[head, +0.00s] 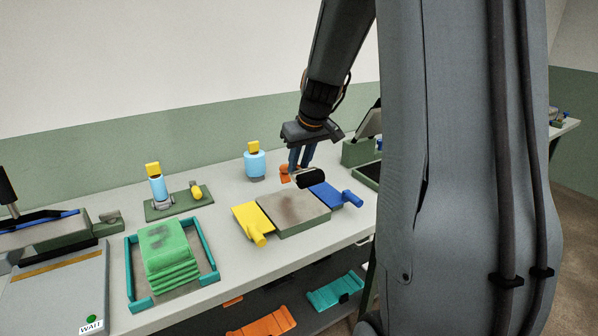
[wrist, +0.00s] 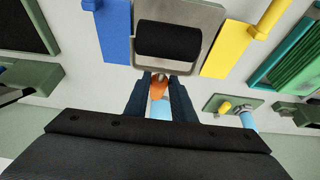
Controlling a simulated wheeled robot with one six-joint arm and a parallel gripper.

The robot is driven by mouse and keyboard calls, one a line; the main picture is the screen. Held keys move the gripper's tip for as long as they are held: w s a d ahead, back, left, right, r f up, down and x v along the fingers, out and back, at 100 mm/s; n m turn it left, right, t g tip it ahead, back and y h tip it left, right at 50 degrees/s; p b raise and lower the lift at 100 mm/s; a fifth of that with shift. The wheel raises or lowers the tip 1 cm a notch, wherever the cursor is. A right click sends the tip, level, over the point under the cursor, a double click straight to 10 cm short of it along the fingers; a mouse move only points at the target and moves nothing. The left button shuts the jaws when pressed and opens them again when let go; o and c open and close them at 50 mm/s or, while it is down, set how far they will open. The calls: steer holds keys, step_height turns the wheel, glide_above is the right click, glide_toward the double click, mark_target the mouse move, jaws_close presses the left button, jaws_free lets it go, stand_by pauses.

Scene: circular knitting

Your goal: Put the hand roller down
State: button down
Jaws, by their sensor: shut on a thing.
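The hand roller has a black cylinder (head: 311,179) and an orange handle (head: 285,172). My gripper (head: 298,166) points down and is shut on the orange handle. In the wrist view the handle (wrist: 158,88) sits between the two dark blue fingers (wrist: 160,82), with the black cylinder (wrist: 168,41) beyond the fingertips. The cylinder overlaps the far edge of a grey slab (head: 290,224) with a dark smear; I cannot tell whether it touches the slab.
A yellow piece (head: 249,219) and a blue piece (head: 330,194) flank the slab. A light blue bottle (head: 255,165) stands behind. A teal frame (head: 131,260) with folded green fabric (head: 167,247) is at left. Bare table shows between bottle and slab.

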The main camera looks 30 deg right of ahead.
steer(key=shift+f, duration=1.3)
steer(key=shift+f, duration=0.1)
steer(key=c, duration=1.5)
jaws_free()
steer(key=shift+r, duration=0.25)
steer(key=b+v, duration=0.1)
steer(key=v, duration=1)
steer(key=shift+s+r+b, duration=0.15)
steer(key=shift+r+b, duration=0.2)
steer(key=s+a+f+g, duration=0.1)
steer(key=s+a+f, duration=0.4)
steer(key=f, duration=0.1)
steer(key=s+a+f+g, duration=0.1)
steer(key=s+a+f, duration=0.5)
steer(key=s+a+f+g, duration=0.1)
steer(key=s+a+f, duration=0.4)
steer(key=s+a, duration=0.1)
steer(key=shift+a+f, duration=0.25)
steer(key=shift+f, duration=0.15)
